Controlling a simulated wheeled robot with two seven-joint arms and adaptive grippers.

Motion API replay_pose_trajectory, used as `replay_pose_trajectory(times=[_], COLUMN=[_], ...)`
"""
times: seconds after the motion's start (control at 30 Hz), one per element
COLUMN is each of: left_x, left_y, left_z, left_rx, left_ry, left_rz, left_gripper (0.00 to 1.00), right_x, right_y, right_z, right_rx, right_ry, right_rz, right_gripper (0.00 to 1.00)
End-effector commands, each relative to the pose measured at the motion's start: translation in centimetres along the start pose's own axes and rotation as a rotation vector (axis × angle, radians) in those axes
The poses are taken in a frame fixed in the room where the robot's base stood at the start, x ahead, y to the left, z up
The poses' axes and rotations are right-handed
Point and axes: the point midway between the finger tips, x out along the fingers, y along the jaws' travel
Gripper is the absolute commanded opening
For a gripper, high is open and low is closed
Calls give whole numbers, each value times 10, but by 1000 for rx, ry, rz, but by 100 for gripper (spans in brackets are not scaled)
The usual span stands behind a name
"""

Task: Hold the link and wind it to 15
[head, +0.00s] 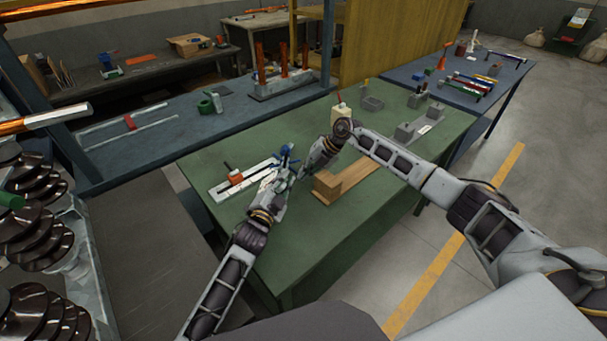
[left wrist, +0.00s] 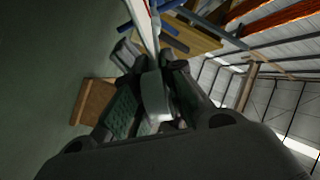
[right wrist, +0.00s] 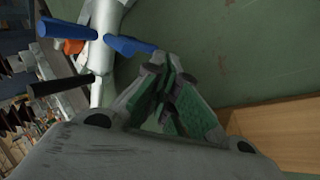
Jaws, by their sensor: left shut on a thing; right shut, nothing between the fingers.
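The link is a pale metal rod assembly with a blue cross handle (head: 285,155), on a white plate (head: 228,187) on the green table. The handle's blue bars also show in the left wrist view (left wrist: 174,38) and right wrist view (right wrist: 130,46). No scale reading is legible.
A wooden block (head: 345,180) lies right of my right gripper. The table's front area is clear.

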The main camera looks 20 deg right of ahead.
Motion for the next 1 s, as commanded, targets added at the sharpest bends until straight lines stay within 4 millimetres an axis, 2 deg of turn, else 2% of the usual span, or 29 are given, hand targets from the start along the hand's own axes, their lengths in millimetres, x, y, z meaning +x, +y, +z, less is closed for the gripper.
replay_pose_trajectory(times=[0.03, 0.27, 0.7, 1.0], left_x=[-2, -2, -2, -2], left_y=[6, 6, 6, 6], left_z=[10, 10, 10, 10], left_rx=[0, 0, -1, -1], left_ry=[-21, -20, -20, -20], left_rz=[11, 11, 11, 12], left_gripper=[0, 0, 0, 0], right_x=[-4, -30, -93, -112], right_y=[0, 0, -1, -1], right_z=[0, 0, -1, -2], right_rx=[-1, -1, -2, -2], right_ry=[-1, -3, -3, 0], right_rz=[0, 1, 0, 0], right_gripper=[0, 0, 0, 0])
